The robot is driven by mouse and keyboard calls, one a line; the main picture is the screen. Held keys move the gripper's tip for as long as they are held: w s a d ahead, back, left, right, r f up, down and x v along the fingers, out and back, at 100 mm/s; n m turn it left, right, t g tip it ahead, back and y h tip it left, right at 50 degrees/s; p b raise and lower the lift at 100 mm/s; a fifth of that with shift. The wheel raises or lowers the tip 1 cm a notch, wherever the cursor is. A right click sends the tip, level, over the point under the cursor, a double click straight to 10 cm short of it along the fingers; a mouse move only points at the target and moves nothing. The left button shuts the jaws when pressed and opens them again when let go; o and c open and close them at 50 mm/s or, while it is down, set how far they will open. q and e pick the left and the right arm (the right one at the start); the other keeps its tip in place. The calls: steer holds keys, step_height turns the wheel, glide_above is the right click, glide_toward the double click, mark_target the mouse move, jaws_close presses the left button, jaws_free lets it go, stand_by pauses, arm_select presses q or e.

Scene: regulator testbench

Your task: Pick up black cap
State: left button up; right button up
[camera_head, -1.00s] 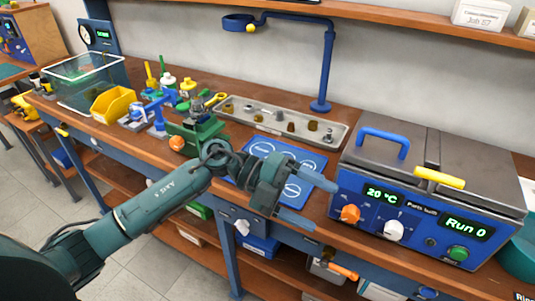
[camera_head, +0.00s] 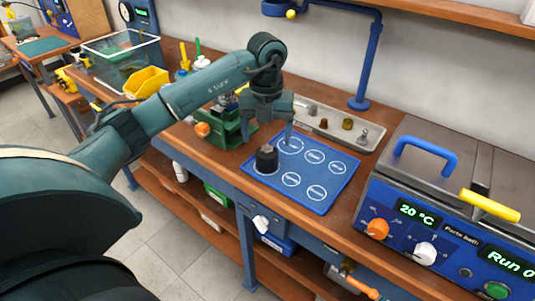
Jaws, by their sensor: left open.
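The black cap (camera_head: 266,159) is a dark, short cylinder standing on the left part of the blue mat (camera_head: 322,205), which is printed with white labelled circles. My left gripper (camera_head: 267,138) comes in from the left and points down just above the cap. Its fingers are open, one to each side, and nothing is between them that I can see. I cannot tell whether the fingertips touch the cap. My right gripper is out of view.
A metal tray (camera_head: 372,133) with small parts lies behind the mat. A green vise (camera_head: 232,130) stands to the left of it. The blue parts bath (camera_head: 397,213) with a blue handle and a yellow one stands at right. The mat's right half is clear.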

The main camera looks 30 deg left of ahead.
mark_target(267, 149)
arm_select(q)
steer(key=shift+s+d+f+p, duration=0.1)
steer(key=shift+f+p, duration=0.1)
steer(key=shift+f, duration=0.85)
steer(key=shift+s+d+f+p, duration=0.1)
steer(key=shift+s+f+p, duration=0.05)
steer(key=shift+f, duration=0.9)
steer(key=shift+s+f+p, duration=0.1)
steer(key=shift+f+p, duration=0.1)
steer(key=shift+f, duration=0.85)
steer(key=shift+c, duration=0.2)
steer(key=c, duration=1.1)
